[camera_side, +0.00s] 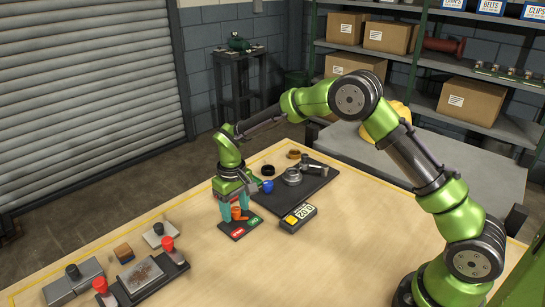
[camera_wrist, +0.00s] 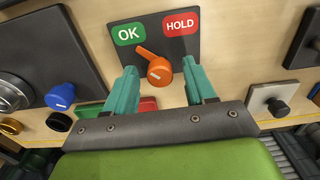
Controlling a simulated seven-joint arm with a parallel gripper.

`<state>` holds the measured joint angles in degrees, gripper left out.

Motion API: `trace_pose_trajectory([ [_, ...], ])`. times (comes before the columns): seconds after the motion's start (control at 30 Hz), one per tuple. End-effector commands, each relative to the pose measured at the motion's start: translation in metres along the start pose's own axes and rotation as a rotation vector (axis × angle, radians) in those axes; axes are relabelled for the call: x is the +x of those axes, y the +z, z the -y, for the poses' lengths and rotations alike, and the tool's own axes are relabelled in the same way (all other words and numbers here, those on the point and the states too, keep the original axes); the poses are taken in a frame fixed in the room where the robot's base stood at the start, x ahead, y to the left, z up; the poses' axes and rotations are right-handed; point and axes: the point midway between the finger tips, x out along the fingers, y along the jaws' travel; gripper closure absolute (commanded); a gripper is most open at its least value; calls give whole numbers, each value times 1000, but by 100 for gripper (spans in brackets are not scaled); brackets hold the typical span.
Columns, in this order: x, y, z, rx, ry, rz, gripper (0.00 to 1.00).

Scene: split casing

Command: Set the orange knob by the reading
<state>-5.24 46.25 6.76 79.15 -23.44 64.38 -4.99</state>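The orange knob (camera_wrist: 160,72) sits on a dark plate (camera_wrist: 152,26) with a green OK label (camera_wrist: 129,34) and a red HOLD label (camera_wrist: 180,23). Its arm points up and left in the wrist view, towards OK. My gripper (camera_wrist: 159,68) is open, with one teal finger on each side of the knob; I cannot tell whether they touch it. In the side view my gripper (camera_side: 235,207) is low over the plate, and the knob (camera_side: 237,213) shows between the fingers. A dark meter (camera_side: 298,218) with a yellow patch stands right of the plate; its display digits are too small to read surely.
A black mat (camera_side: 318,186) holds a round metal part (camera_side: 292,176) and other parts behind the meter. A blue knob (camera_side: 267,186) is close beside my gripper. Red-handled clamps (camera_side: 168,244) stand at the left front. The table right of the meter is clear.

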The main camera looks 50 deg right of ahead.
Motion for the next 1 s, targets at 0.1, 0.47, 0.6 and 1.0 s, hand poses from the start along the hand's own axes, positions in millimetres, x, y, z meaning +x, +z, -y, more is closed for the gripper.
trace_pose_trajectory([
  [0.1, 1, 0, 0, 0, 0, 0, 45],
  [0.47, -22, -1, 0, 0, 0, -3, 45],
  [0.6, -54, -1, 0, 0, 0, -7, 45],
  [1.0, -144, 0, 0, 1, 0, -3, 45],
])
